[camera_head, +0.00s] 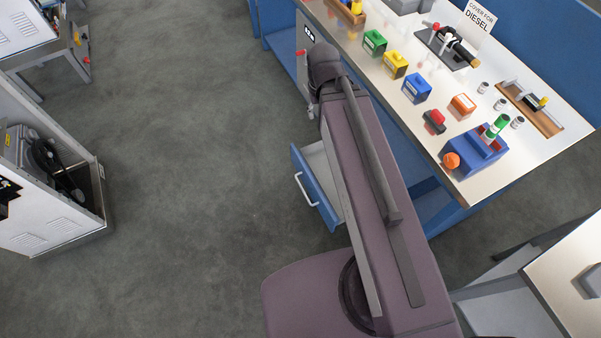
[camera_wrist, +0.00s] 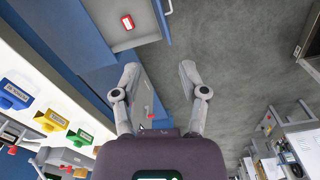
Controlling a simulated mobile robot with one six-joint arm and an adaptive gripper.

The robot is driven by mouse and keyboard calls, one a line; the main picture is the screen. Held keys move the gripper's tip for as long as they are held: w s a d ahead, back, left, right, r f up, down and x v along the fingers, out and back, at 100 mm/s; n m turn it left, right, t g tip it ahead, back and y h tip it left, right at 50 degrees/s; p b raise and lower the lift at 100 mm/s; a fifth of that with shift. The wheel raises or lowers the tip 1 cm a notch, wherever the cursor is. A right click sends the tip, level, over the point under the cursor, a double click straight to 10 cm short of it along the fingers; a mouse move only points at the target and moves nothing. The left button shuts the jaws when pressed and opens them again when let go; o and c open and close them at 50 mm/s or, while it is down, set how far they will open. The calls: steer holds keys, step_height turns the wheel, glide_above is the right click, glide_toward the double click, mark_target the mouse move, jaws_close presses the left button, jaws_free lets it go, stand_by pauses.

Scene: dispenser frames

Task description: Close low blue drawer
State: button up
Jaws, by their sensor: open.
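The low blue drawer (camera_head: 316,188) stands pulled out from beneath the workbench in the head view. Its blue front carries a pale bar handle (camera_head: 305,189), and part of its grey inside shows. My arm hides its right side. In the wrist view the open drawer (camera_wrist: 161,20) is at the top, its blue front seen edge-on, with a red item (camera_wrist: 127,22) inside. My gripper (camera_wrist: 158,70) is open and empty in the wrist view, its two fingers spread and apart from the drawer. In the head view my arm largely hides the gripper.
The workbench top (camera_head: 455,165) holds several coloured boxes, including a green one (camera_head: 374,43) and a blue one (camera_head: 417,88). A white cabinet (camera_head: 50,220) stands at the left. The grey floor (camera_head: 190,150) left of the drawer is clear.

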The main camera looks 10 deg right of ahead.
steer(key=shift+w+a+f+b, duration=0.1)
steer(key=shift+w+f+b, duration=0.15)
steer(key=shift+f+b, duration=0.25)
steer(key=shift+w+f+b, duration=0.25)
steer(key=shift+f+b, duration=0.1)
steer(key=shift+f, duration=0.25)
jaws_close()
steer(key=w+a+f+n+h+b, duration=0.3)
steer(key=w+a+f+n+b, duration=0.2)
steer(key=f+b, duration=1.1)
steer(key=w+a+f+n+t+h+b, duration=0.1)
steer(key=w+a+f+n+b, duration=0.5)
steer(key=f+b, duration=1)
steer(key=w+a+f+n+t+h+b, duration=0.1)
steer(key=w+a+f+n+h+b, duration=0.3)
steer(key=w+f+n+b, duration=0.5)
steer(key=shift+w+a+f+n+h+b, duration=0.35)
steer(key=shift+w+a+f+b, duration=0.75)
steer(key=shift+f+b, duration=4.15)
steer(key=r+b, duration=0.2)
steer(key=shift+w+d+r+b, duration=0.15)
steer(key=shift+d+r+b, duration=0.05)
steer(key=shift+r+b, duration=0.2)
